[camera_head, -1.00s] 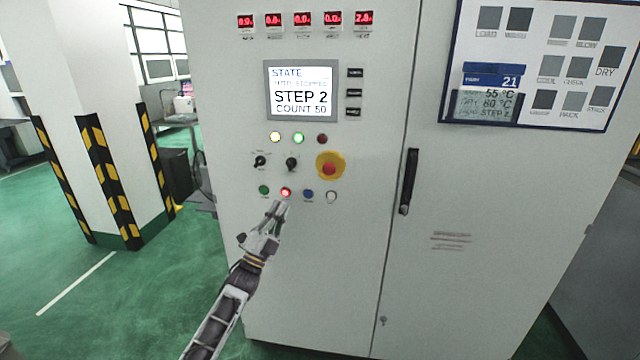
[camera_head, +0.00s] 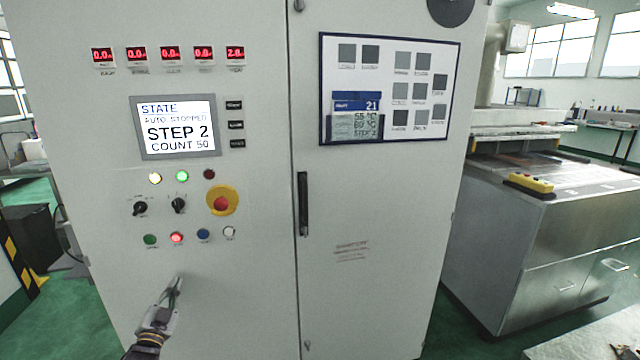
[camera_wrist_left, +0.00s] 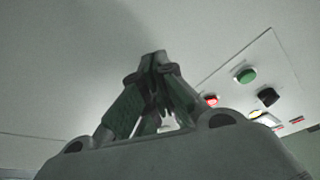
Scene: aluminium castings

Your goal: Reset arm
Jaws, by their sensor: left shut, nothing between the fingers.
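My left gripper (camera_head: 176,287) is in the lower left of the head view, in front of the control cabinet's plain lower panel and below the row of buttons. Its fingers are shut with nothing between them. The left wrist view shows the closed fingertips (camera_wrist_left: 155,58), with a green button (camera_wrist_left: 245,75) and a lit red button (camera_wrist_left: 211,100) off to the right. The red button (camera_head: 176,238) also shows in the head view, above the fingertips. My right gripper is not in view.
The grey cabinet (camera_head: 250,300) fills the middle, with a display (camera_head: 178,126) reading STEP 2, COUNT 50, a yellow-ringed emergency stop (camera_head: 222,201) and a black door handle (camera_head: 303,203). A metal machine (camera_head: 500,250) stands at the right. Green floor shows between them.

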